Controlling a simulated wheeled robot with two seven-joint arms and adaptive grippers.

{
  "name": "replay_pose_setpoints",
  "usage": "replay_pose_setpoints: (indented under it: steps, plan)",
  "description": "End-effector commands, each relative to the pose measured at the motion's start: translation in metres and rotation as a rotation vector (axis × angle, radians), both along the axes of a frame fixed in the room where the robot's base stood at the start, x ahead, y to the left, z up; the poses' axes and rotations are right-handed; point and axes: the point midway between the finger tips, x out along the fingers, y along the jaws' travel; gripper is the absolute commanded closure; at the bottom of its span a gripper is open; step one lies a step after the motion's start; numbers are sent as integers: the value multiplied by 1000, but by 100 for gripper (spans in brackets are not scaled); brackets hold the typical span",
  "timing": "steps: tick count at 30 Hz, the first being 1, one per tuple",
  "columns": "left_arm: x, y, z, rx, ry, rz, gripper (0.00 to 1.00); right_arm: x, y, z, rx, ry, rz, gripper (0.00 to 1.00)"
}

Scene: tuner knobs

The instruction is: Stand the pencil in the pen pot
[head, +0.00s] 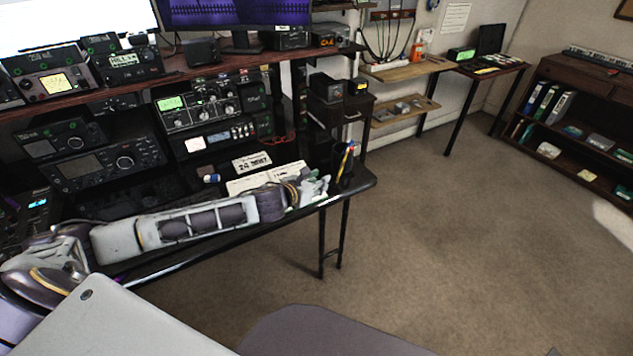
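The dark pen pot (344,176) stands at the right end of the black desk, near its corner. A yellow pencil-like stick (345,158) and something blue stick up out of the pot's mouth, tilted. I cannot tell whether the yellow one is the task's pencil. My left arm reaches along the desk's front edge from the left. My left gripper (322,187) is just left of the pot, close to it or touching it. Its fingers are too small to show whether they are open or hold anything. My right gripper is out of view.
White papers (265,178) and a call-sign card (252,162) lie on the desk (364,181) behind my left arm. Radios (200,107) fill the shelves behind. The carpet (440,240) right of the desk is clear. A bookcase (590,110) stands at far right.

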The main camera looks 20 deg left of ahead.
Motion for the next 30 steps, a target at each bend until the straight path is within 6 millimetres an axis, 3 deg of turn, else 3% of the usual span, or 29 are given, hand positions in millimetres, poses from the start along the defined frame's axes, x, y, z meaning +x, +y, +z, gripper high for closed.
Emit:
replay_pose_setpoints:
  steps: [21, 26, 30]
  plan:
    - [-5, 0, 2, 0, 0, -1, 71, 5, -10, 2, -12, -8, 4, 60]
    - [-6, 0, 2, -3, 2, 0, 71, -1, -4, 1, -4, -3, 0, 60]
    - [-8, -4, 0, -39, 15, 17, 71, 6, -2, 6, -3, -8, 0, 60]
